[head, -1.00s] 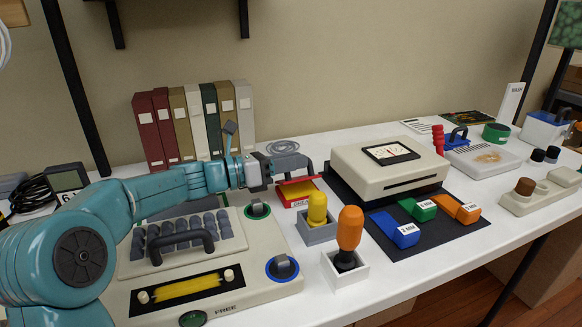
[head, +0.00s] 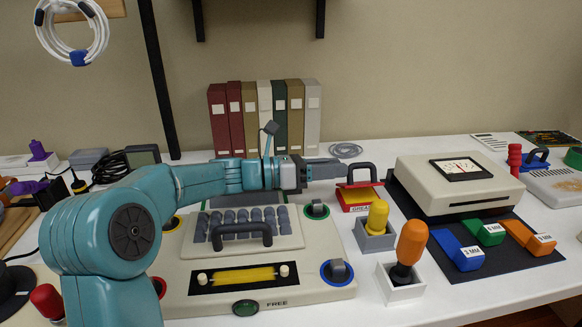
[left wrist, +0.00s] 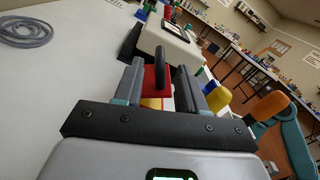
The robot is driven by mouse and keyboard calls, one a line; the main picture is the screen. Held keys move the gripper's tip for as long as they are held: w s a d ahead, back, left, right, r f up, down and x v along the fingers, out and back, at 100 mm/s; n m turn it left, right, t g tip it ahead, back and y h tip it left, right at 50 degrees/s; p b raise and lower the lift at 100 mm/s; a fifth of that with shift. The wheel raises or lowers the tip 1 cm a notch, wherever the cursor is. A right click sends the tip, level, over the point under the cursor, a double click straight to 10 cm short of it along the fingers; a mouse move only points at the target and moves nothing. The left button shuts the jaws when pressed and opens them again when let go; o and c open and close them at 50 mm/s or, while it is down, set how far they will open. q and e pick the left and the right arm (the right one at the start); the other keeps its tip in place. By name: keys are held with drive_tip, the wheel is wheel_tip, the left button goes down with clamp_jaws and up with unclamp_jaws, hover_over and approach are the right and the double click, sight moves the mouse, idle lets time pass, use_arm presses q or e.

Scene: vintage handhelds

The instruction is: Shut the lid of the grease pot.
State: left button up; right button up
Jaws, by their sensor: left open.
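The grease pot (head: 361,207) is a small red box with a "GREASE" label and a yellow area showing at its top. Its red lid (head: 358,184) appears tilted up at the back, with a black handle (head: 361,167) on it. My left gripper (head: 338,168) reaches in from the left, with its fingertips at the handle's left end. In the left wrist view the gripper (left wrist: 160,82) is open, and the handle (left wrist: 160,68) shows between its fingers. I cannot tell whether they touch it. The fingers partly hide the pot there. My right gripper is not in view.
A yellow-knobbed tool (head: 377,218) and an orange-handled tool (head: 409,249) stand in holders in front of the pot. A cream meter box (head: 450,186) is to the right. A keyed console (head: 320,270) lies below my arm, with binders (head: 265,118) behind it.

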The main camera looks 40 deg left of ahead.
use_arm(q)
drive_tip(key=p+v, duration=0.1)
drive_tip(key=v, duration=1)
